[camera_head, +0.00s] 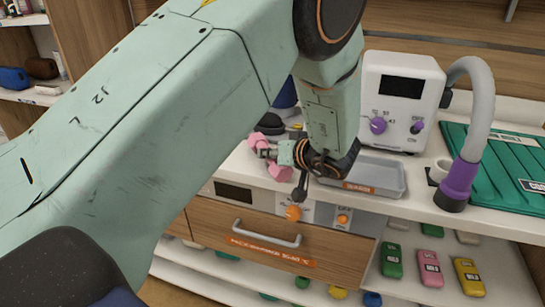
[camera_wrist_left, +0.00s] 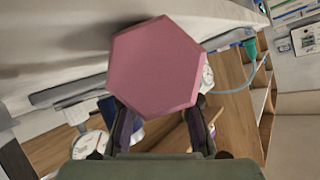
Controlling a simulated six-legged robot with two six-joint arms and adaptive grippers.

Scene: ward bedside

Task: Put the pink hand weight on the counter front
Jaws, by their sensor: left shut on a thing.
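The pink hand weight (camera_head: 283,169) shows in the head view near the left front part of the white counter (camera_head: 408,207). Its hexagonal pink end fills the upper middle of the left wrist view (camera_wrist_left: 155,67). My left gripper (camera_head: 272,153) is shut on the weight; its dark fingers also show in the wrist view (camera_wrist_left: 158,128), on either side below the pink end. My left arm hides part of the counter. I cannot tell whether the weight touches the counter. My right gripper is in neither view.
A grey tray (camera_head: 392,190) lies on the counter right of the gripper. Behind it stands a white device (camera_head: 402,84) with purple knobs. A grey hose with a purple collar (camera_head: 457,180) and a green board (camera_head: 500,165) are at right. Below are a drawer (camera_head: 220,222) and shelves.

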